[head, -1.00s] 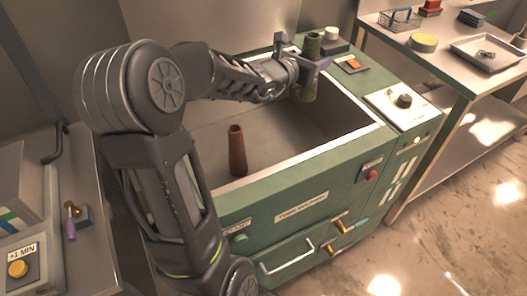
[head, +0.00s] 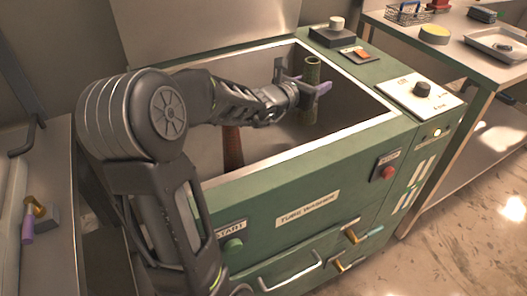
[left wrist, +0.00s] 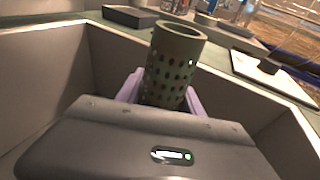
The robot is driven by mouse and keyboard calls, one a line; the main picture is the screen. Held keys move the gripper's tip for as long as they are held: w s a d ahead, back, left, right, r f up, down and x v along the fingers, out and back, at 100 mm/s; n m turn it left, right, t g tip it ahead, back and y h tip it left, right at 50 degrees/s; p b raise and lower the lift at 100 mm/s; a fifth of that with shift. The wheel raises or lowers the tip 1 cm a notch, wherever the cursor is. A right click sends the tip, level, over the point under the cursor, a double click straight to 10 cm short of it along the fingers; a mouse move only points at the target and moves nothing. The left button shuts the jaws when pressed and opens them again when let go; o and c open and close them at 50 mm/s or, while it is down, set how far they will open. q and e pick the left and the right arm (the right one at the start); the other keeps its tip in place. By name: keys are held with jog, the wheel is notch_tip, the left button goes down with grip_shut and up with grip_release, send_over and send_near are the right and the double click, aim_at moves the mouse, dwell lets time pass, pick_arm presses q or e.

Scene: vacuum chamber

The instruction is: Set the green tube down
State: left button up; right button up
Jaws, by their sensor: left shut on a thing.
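The green tube (head: 311,88) is hollow, perforated and upright. My left gripper (head: 308,90) is shut on it inside the opening of the green tube washer (head: 330,190). The tube also shows in the left wrist view (left wrist: 172,68), between the purple fingers, with its open top facing up. Its lower end is hidden in the wrist view, and I cannot tell whether it touches the basin floor. A red-brown tube (head: 233,146) stands in the basin, partly hidden behind my left arm. My right gripper is not in view.
The washer's pale rim (head: 345,130) surrounds the basin. A dial panel (head: 420,97) and an orange switch (head: 361,54) sit on its top at the right. A side table (head: 470,60) holds a basket, a yellow round item and a tray.

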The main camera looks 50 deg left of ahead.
aim_at(311, 114)
pick_arm(q)
notch_tip(311, 114, down, 6)
jog(key=shift+f+b, duration=0.15)
jog(key=shift+b, duration=0.65)
jog(key=shift+f+b, duration=0.45)
jog(key=shift+f, duration=1.4)
jog(key=shift+f, duration=0.1)
jog(key=o, duration=1.4)
